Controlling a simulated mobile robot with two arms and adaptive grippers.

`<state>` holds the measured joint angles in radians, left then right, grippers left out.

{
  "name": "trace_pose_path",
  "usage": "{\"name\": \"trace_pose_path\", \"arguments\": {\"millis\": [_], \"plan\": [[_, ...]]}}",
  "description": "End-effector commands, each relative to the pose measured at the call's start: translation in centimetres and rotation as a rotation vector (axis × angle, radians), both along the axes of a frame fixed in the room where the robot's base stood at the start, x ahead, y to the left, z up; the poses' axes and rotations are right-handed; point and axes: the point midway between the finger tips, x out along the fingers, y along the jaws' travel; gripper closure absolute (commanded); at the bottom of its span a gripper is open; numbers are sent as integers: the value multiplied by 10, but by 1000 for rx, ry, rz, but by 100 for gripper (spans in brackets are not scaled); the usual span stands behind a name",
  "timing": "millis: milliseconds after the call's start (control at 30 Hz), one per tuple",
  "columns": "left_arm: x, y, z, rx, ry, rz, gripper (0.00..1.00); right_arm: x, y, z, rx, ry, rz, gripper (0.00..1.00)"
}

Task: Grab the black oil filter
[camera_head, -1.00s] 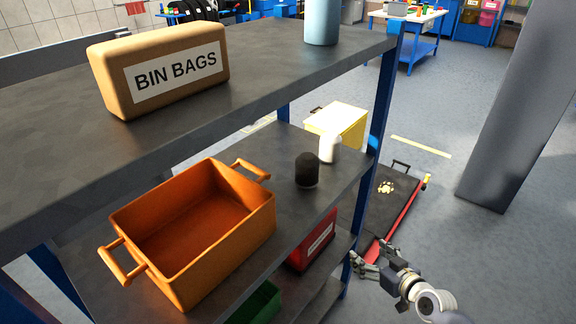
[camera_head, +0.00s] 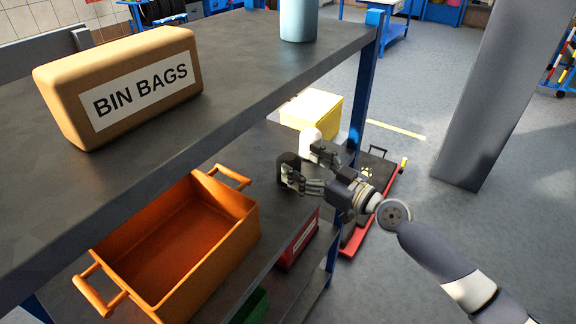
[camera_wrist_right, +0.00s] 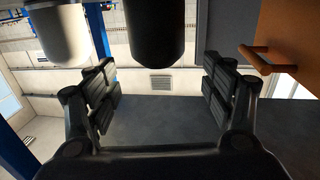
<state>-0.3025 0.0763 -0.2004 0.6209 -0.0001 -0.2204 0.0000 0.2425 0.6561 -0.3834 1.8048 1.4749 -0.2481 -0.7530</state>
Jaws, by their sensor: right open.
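The black oil filter (camera_head: 288,166) stands on the middle shelf, near its right edge, partly hidden by a finger of my right gripper. My right gripper (camera_head: 304,168) is open and empty at the shelf edge, with its fingers pointing at the filter. In the right wrist view, the black filter (camera_wrist_right: 142,32) shows at the top centre, between the lines of the two spread fingers (camera_wrist_right: 158,88). I see no finger closed on it. My left gripper is not in view.
A white canister (camera_head: 309,140) stands close behind the filter, near one finger. An orange bin (camera_head: 180,245) is to the left on the same shelf. The upper shelf (camera_head: 240,75) with the bin bags box (camera_head: 120,85) is above. A blue post (camera_head: 364,90) is beside the gripper.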

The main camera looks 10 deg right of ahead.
Motion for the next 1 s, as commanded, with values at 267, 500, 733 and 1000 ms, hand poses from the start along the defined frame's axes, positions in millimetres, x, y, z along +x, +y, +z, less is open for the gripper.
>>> {"name": "trace_pose_path", "arguments": {"millis": [267, 500, 733, 1000], "plan": [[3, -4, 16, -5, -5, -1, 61, 30, 20, 1, 4, 0, 0, 25], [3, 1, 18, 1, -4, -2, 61, 41, 28, -2, 0, 1, 0, 25], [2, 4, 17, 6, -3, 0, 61, 41, 28, -2, 0, 1, 0, 38], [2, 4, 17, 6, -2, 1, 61, 41, 28, 0, 1, -2, -1, 83]]}}
